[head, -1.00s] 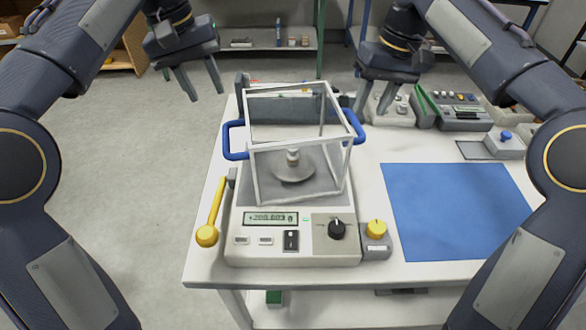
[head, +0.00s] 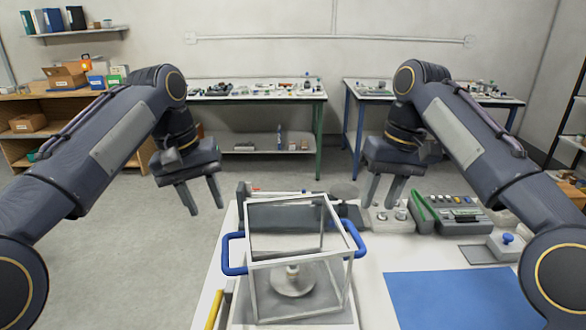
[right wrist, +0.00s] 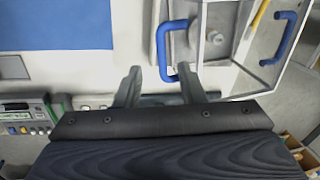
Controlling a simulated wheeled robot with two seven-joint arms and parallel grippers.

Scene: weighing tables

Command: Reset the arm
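My left gripper (head: 205,196) hangs in the air left of the balance, over the floor, with its two fingers apart and nothing between them. My right gripper (head: 381,192) hangs behind and to the right of the balance, with its fingers apart and empty. In the right wrist view its fingers (right wrist: 158,88) also show apart, near a blue handle. The balance's glass draft shield (head: 297,262) has blue handles (head: 234,254) on both sides. A small metal weight (head: 292,271) stands on the pan (head: 293,283) inside it. The balance's front panel is out of view.
A blue mat (head: 455,300) lies on the white table at the right. Behind it are a green-edged device (head: 447,212) and a small box with a blue knob (head: 508,240). A yellow lever (head: 214,310) is at the left. Back tables (head: 255,90) and shelves stand farther off.

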